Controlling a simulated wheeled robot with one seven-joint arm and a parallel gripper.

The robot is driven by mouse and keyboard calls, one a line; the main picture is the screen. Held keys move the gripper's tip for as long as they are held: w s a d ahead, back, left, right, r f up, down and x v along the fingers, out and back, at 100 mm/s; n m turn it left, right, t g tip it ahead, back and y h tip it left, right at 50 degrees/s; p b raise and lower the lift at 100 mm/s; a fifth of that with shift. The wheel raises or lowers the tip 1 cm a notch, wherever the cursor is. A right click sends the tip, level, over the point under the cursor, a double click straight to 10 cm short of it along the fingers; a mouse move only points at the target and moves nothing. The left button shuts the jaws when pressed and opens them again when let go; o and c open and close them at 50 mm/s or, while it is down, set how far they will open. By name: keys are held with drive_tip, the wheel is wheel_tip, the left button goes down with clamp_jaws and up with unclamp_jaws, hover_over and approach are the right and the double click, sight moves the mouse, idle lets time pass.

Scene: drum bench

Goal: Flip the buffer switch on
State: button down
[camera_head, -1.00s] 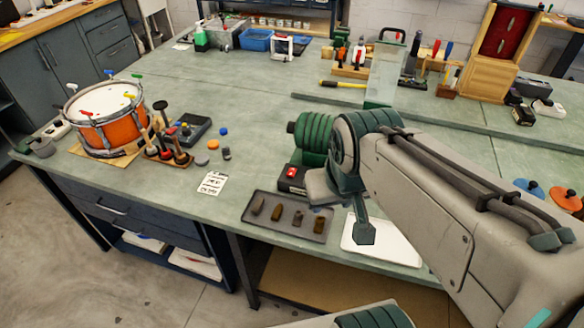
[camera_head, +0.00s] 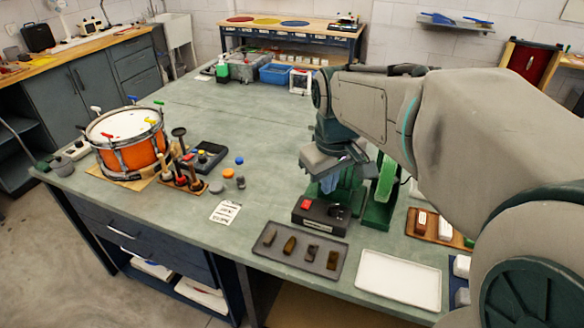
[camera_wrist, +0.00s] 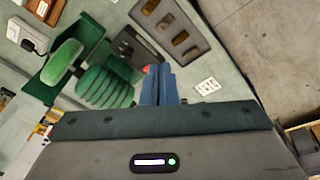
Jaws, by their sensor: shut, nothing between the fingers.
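A black switch box (camera_head: 320,215) with a red switch (camera_head: 305,204) on top sits at the foot of the green buffer machine (camera_head: 378,200). In the wrist view the box (camera_wrist: 138,48) lies just beyond my fingertips, and a bit of red (camera_wrist: 147,69) shows beside them. My gripper (camera_head: 331,184) is above and slightly behind the box in the head view, pointing down. Its blue fingers (camera_wrist: 158,70) are shut and empty. I cannot tell whether the fingertips touch the switch, nor which way the switch is set. My arm hides part of the machine.
A dark tray (camera_head: 337,266) with several brown blocks lies in front of the box, and a white tray (camera_head: 400,280) lies to its right. A printed card (camera_head: 225,212) is to the left. An orange drum (camera_head: 130,152) stands far left. The bench middle is clear.

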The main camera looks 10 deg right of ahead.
drive_tip(key=w+f+n+g+b, duration=0.2)
drive_tip(key=w+f+n, duration=0.2)
drive_tip(key=w, duration=0.9)
drive_tip(key=n+g+y+b, duration=0.1)
drive_tip(key=n+b, duration=0.1)
drive_tip(key=n, duration=0.2)
hover_over(304, 207)
drive_tip(key=w+d, duration=0.1)
drive_tip(key=w, duration=0.1)
wheel_tip(304, 207, down, 7)
drive_tip(key=shift+s+d+f, duration=0.1)
drive_tip(key=shift+f, duration=0.1)
drive_tip(key=f, duration=0.4)
drive_tip(key=s+f+p, duration=0.1)
drive_tip(key=f, duration=0.8)
drive_tip(key=shift+s+a+f+p, duration=0.25)
drive_tip(key=shift+a+f+p, duration=0.05)
drive_tip(key=shift+a+f, duration=0.1)
drive_tip(key=shift+a, duration=0.1)
